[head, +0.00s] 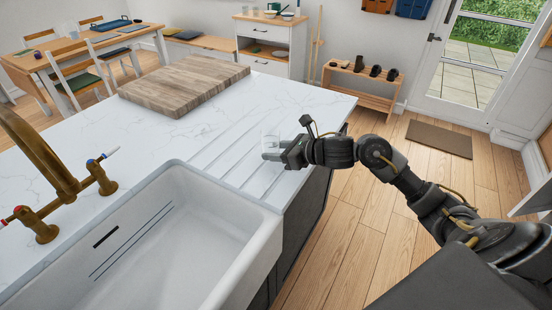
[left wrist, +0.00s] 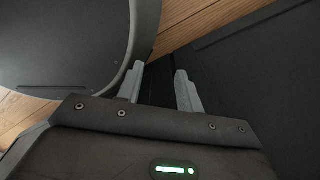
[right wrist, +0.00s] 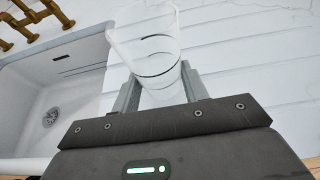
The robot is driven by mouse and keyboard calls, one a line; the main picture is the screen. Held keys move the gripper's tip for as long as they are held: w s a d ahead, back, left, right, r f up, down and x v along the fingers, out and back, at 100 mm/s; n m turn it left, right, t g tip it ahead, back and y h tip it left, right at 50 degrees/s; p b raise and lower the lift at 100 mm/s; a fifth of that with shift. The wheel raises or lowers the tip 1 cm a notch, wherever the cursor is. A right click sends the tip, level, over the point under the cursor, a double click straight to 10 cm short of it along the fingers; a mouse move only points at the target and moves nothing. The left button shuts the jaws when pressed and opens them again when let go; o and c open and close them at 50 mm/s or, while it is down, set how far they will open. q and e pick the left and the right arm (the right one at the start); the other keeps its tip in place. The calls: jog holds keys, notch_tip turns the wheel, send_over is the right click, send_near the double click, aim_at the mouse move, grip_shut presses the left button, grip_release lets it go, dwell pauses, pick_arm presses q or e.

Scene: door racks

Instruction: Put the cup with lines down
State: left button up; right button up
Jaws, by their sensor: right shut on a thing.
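The cup with lines (right wrist: 148,45) is clear glass with dark curved lines; it shows best in the right wrist view. My right gripper (right wrist: 160,88) is shut on it, with one finger on each side of the glass. In the head view the cup (head: 270,142) is a faint clear shape at the fingertips of my right gripper (head: 272,155), over the grooved part of the white counter (head: 225,140). I cannot tell whether its base touches the counter. My left gripper (left wrist: 160,88) is open and empty in the left wrist view, away from the counter.
A white sink (head: 255,250) lies left of and nearer than the cup, with a brass tap (head: 50,165) behind it. A wooden board (head: 185,85) lies farther back on the counter. The grooved area around the cup is clear. The counter's right edge is close by.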

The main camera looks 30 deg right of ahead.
aim_at(276, 167)
jog(key=shift+w+f, duration=0.2)
jog(key=shift+f, duration=0.05)
notch_tip(276, 167, down, 3)
jog(key=shift+r+p, duration=0.1)
jog(key=shift+p, duration=0.55)
jog(key=shift+f, duration=0.25)
jog(key=shift+f+b, duration=0.1)
jog(key=shift+b, duration=0.25)
jog(key=o, duration=1)
